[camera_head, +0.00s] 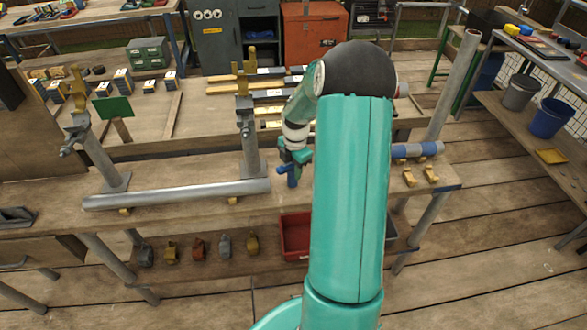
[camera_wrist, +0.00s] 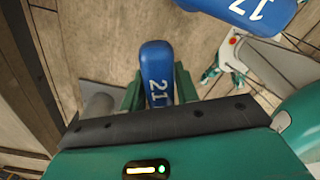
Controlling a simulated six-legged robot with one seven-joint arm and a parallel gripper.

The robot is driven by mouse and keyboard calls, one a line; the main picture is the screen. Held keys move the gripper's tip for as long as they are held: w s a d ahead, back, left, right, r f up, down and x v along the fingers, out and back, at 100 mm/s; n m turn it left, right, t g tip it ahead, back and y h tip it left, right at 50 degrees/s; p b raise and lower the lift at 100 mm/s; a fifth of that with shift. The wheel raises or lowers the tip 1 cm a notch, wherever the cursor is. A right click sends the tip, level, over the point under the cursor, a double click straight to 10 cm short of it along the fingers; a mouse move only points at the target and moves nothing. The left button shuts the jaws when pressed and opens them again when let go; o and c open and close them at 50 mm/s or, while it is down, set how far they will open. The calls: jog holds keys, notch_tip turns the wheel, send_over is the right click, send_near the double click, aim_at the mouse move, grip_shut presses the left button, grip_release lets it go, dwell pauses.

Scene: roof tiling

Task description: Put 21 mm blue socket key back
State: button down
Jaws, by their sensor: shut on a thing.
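My gripper (camera_wrist: 158,92) is shut on a blue socket key (camera_wrist: 157,62) marked 21, which sits between the two green fingers in the wrist view. In the head view my gripper (camera_head: 294,157) is above the front part of the workbench, to the left of my upper arm. A blue part of the key (camera_head: 291,176) shows below the fingers; its lower end is hard to make out. A second blue piece marked 17 (camera_wrist: 240,8) shows at the top right of the wrist view, apart from the held key.
A long grey pipe (camera_head: 175,195) lies along the bench front, beside two upright metal posts. A blue-and-grey cylinder (camera_head: 418,149) and small brass brackets (camera_head: 431,174) lie at the bench's right end. A red bin (camera_head: 294,236) is below. My arm hides part of the bench.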

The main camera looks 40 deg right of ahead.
jog(key=shift+f, duration=0.1)
jog(key=c, duration=1.1)
grip_release()
jog(key=shift+o, duration=0.2)
